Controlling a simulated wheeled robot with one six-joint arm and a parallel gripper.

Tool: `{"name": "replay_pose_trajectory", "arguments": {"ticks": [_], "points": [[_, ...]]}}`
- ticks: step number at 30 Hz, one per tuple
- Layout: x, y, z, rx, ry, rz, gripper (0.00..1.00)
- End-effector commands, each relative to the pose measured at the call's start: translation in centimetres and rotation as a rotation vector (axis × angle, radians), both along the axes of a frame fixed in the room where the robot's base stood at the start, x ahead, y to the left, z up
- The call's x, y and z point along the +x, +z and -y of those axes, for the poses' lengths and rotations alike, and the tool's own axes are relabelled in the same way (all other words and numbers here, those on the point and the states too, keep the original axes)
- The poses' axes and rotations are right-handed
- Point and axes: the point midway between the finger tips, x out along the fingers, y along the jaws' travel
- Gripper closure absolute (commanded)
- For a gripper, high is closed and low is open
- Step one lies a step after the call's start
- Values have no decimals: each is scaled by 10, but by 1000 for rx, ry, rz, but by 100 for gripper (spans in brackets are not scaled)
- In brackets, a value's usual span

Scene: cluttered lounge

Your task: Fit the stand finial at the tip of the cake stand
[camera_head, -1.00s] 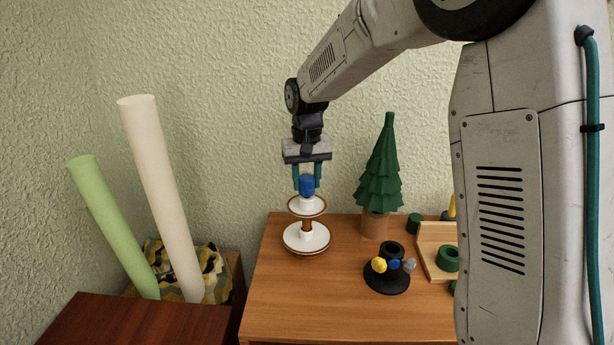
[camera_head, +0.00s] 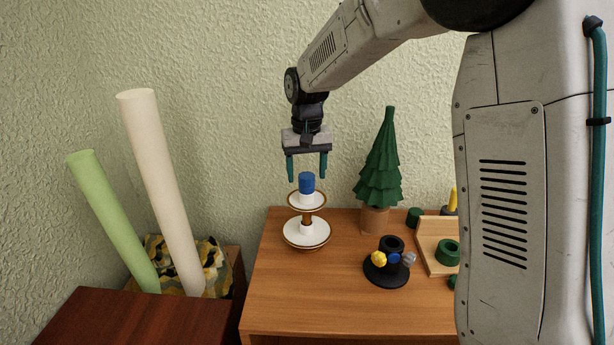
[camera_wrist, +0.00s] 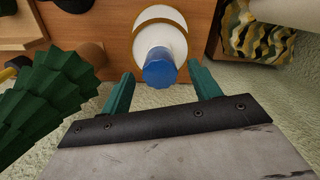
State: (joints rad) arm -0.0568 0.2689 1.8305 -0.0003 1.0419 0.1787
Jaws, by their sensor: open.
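The cake stand (camera_head: 307,232) stands upright on the wooden table, with two white, brown-rimmed tiers. The blue stand finial (camera_head: 306,182) sits upright on top of its upper tier. In the wrist view the blue finial (camera_wrist: 160,68) hides part of the white tiers (camera_wrist: 160,22) behind it. My gripper (camera_head: 307,180) is open and empty, its teal fingers spread wide just above and to either side of the finial, apart from it. In the wrist view my gripper (camera_wrist: 162,82) also shows a gap on both sides of the finial.
A green toy tree (camera_head: 380,165) stands right of the cake stand. A black holder (camera_head: 385,275) with coloured knobs is nearer the front, and a wooden tray (camera_head: 432,240) with a green ring is further right. Two tall rolls (camera_head: 160,190) lean at left. The table front is clear.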

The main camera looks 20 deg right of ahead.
Motion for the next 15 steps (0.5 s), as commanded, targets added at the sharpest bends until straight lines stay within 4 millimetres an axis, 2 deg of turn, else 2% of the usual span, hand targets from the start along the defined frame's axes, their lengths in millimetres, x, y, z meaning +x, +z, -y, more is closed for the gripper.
{"name": "replay_pose_trajectory", "arguments": {"ticks": [1, 7, 10, 15], "points": [[1, 11, 0, 1, 0, 4, 38], [0, 43, 0, 1, 0, 3, 38], [0, 54, 0, 0, 0, 2, 38], [0, 59, 0, 0, 0, -1, 38]]}}
